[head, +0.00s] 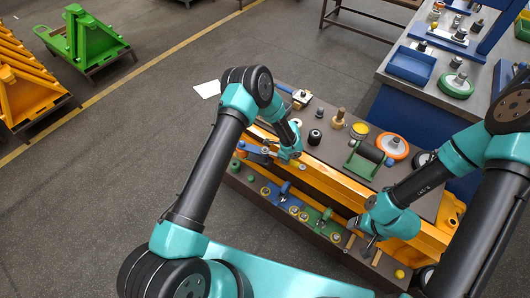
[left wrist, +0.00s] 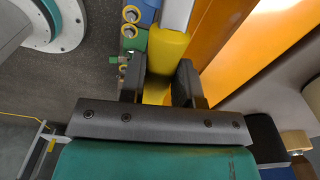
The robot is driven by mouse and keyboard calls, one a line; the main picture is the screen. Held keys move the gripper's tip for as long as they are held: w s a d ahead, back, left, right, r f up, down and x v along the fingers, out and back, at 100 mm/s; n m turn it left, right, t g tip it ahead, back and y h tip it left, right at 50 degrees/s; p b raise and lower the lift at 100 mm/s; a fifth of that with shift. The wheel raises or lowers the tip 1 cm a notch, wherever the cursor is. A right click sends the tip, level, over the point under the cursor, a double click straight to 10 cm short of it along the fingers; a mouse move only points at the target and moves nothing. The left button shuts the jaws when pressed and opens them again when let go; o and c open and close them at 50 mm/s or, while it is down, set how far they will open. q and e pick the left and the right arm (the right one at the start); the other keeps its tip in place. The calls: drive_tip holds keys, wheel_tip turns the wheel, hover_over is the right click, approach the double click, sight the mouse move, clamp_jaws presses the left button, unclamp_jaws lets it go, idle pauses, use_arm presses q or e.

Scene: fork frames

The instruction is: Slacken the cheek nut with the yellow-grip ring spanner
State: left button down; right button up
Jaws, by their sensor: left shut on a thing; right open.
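The ring spanner's yellow grip (left wrist: 168,50) is between the two dark fingers of my left gripper (left wrist: 161,78), which is shut on it in the left wrist view. A pale metal shank (left wrist: 177,14) runs from the grip out of the top of that view, so the ring end is out of sight there. In the head view my left gripper (head: 288,154) is low over the far part of the orange fork frame (head: 345,187), and the spanner is hard to make out. My right gripper (head: 364,236) is open beside the frame's near side. I cannot pick out the cheek nut.
The brown bench (head: 300,98) carries several parts, including an orange-rimmed wheel (head: 392,145) and a green cradle with a dark roller (head: 363,160). Small blue and green fixtures line the front ledge (head: 262,203). A blue bench (head: 405,112) stands behind at right. Open floor lies left.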

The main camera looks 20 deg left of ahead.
use_arm(q)
drive_tip(key=shift+w+r, duration=0.55)
drive_tip(key=shift+r, duration=0.05)
idle(0.6)
drive_tip(key=shift+s+r, duration=0.1)
drive_tip(key=shift+r, duration=0.25)
idle(1.1)
drive_tip(key=shift+s, duration=0.15)
idle(0.6)
drive_tip(key=shift+s+r, duration=0.15)
drive_tip(key=shift+r, duration=0.45)
idle(0.7)
drive_tip(key=shift+r, duration=1.1)
drive_tip(key=shift+r, duration=2)
drive_tip(key=shift+d, duration=0.15)
